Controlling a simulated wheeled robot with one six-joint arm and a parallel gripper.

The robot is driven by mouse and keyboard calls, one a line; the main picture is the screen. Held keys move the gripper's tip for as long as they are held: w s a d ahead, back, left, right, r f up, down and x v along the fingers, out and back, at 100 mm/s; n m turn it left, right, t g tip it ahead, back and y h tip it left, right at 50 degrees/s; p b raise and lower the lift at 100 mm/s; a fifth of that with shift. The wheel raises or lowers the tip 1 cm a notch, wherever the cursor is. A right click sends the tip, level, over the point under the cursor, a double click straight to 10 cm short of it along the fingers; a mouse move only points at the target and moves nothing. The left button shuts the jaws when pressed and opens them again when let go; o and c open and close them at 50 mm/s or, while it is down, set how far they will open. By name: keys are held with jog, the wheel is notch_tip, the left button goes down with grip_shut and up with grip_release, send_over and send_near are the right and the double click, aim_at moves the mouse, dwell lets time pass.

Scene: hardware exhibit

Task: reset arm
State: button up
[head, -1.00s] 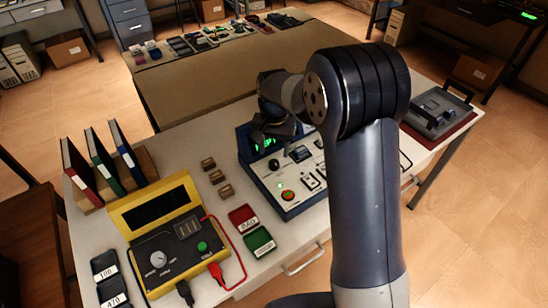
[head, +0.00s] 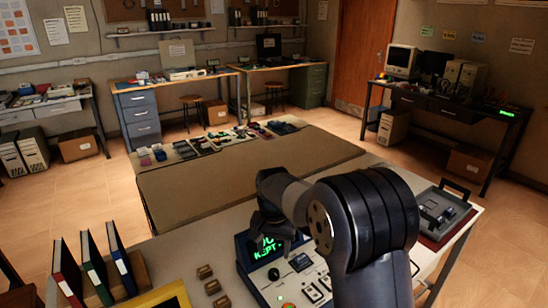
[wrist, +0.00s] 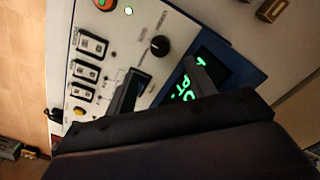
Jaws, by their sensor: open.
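My arm rises at the right of the head view and bends over the white table. My gripper (head: 272,228) hangs at its end, in front of the blue-framed control panel (head: 262,284). In the wrist view the two dark fingers of my gripper (wrist: 160,88) stand apart with nothing between them. Beyond them the panel's white face (wrist: 115,45) shows switches, a black knob (wrist: 160,45) and green lit text. The green display (head: 268,247) shows "KEPT" on its lower line in the head view; its upper line is partly covered by my arm.
Several binders (head: 93,268) stand at the table's left, near small brown blocks (head: 205,272) and a yellow case (head: 165,299). A grey device (head: 440,210) sits on a red mat at the right. A brown-topped table (head: 200,190) adjoins behind. Open floor lies on both sides.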

aim_at(274, 272)
notch_tip(274, 272, down, 9)
jog(key=shift+r+p, duration=0.1)
jog(key=shift+p, duration=0.35)
jog(key=shift+n, duration=0.3)
